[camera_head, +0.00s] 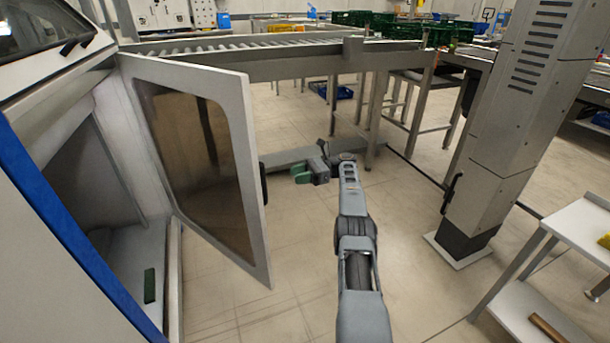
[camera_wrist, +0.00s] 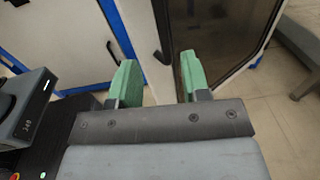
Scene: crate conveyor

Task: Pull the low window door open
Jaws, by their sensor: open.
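The low window door (camera_head: 240,165) has a pale frame around a dark brown pane. It stands swung out from the white machine, with its open compartment showing behind it at the left. A dark handle (camera_head: 264,184) sits on the door's free edge. My gripper (camera_head: 303,174) is to the right of that edge, apart from it, with green fingers. In the wrist view the two green fingers (camera_wrist: 157,80) are apart with nothing between them. The door (camera_wrist: 225,45) shows beyond the fingers there, with a dark handle at its left edge.
A roller conveyor (camera_head: 270,45) on metal legs runs across behind the door. A grey column (camera_head: 505,130) stands at the right, near a white table (camera_head: 585,230). A small green object (camera_head: 150,285) lies inside the compartment. The tiled floor in front is clear.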

